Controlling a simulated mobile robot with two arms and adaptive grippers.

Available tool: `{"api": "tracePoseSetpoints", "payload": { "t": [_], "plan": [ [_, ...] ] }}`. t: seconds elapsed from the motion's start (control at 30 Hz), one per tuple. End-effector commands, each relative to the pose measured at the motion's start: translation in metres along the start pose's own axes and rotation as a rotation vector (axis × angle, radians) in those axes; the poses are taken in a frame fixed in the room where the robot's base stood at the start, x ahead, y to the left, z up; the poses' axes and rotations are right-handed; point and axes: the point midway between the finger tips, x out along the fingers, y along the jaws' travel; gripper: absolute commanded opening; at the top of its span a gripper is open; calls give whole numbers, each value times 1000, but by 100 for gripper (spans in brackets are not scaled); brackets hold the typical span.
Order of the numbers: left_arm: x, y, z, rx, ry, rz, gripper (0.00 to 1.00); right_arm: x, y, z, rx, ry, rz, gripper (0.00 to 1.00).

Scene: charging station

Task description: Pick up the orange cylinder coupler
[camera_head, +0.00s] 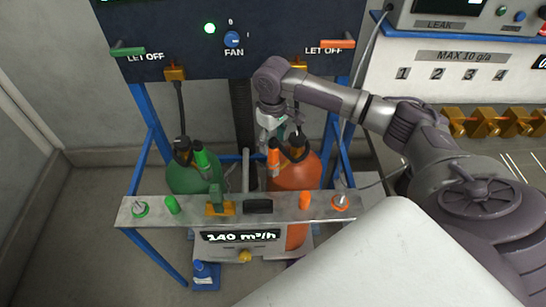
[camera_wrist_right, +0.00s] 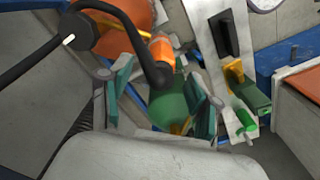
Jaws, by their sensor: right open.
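The orange cylinder coupler (camera_head: 274,157) stands upright by the neck of the orange gas cylinder (camera_head: 294,174). It also shows in the right wrist view (camera_wrist_right: 161,48), close to a black curved hose. My right gripper (camera_head: 281,131) is just above the coupler in the head view. In the right wrist view its teal fingers (camera_wrist_right: 162,92) are spread apart with nothing held between them. The coupler shows just past the fingertips, and I cannot tell whether they touch. My left gripper is not in view.
A green cylinder (camera_head: 188,181) with a green coupler (camera_head: 201,160) stands to the left. A metal shelf (camera_head: 279,208) with small fittings runs in front. A dark panel (camera_head: 180,30) rises behind. The black hose (camera_wrist_right: 135,45) crosses close to my right fingers.

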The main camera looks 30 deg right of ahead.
Motion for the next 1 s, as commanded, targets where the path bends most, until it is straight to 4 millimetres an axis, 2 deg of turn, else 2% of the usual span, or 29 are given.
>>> {"api": "tracePoseSetpoints", "payload": {
  "t": [0.17,0.3,0.6,0.9,0.97,1.0],
  "plan": [
    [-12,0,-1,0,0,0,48,25,-1,1,0,-6,-1,62],
    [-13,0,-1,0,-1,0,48,43,0,1,0,-2,0,62],
    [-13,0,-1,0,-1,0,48,48,0,1,-1,-1,1,60],
    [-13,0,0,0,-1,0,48,48,0,1,-1,-1,1,10],
    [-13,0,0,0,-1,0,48,48,0,1,-1,-1,1,0],
    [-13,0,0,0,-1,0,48,48,0,1,-1,-1,1,0]
  ]
}}
